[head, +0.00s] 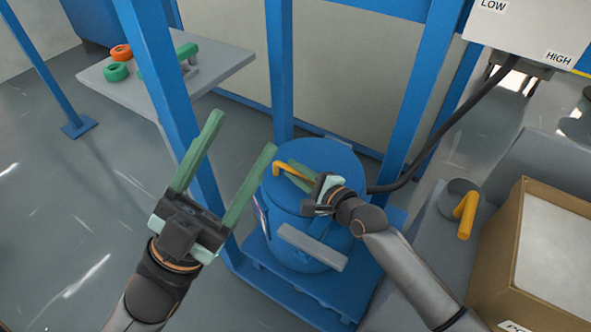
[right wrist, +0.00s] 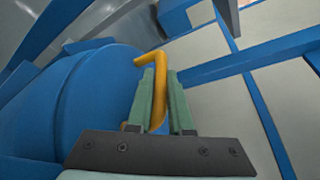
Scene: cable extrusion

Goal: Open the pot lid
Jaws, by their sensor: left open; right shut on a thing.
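The blue cylindrical pot (head: 285,225) stands right of centre in the head view. Its flat round blue lid (head: 325,155) is on top, and I see no clear gap under it. A bent orange-yellow handle (head: 283,168) lies at the top of the pot. My right gripper (head: 298,171) is shut on this handle; the right wrist view shows the handle (right wrist: 157,95) between its green fingers (right wrist: 161,85). The fingers and wrist hide part of the lid. My left gripper (head: 240,135) is open and empty, left of the pot.
Blue frame posts (head: 280,70) stand behind and left of the pot. A grey table (head: 225,65) with green and orange parts is at upper left. A black cable (head: 455,125) runs right of the pot. A cardboard box (head: 500,265) stands at right. Open floor (head: 60,220) lies left.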

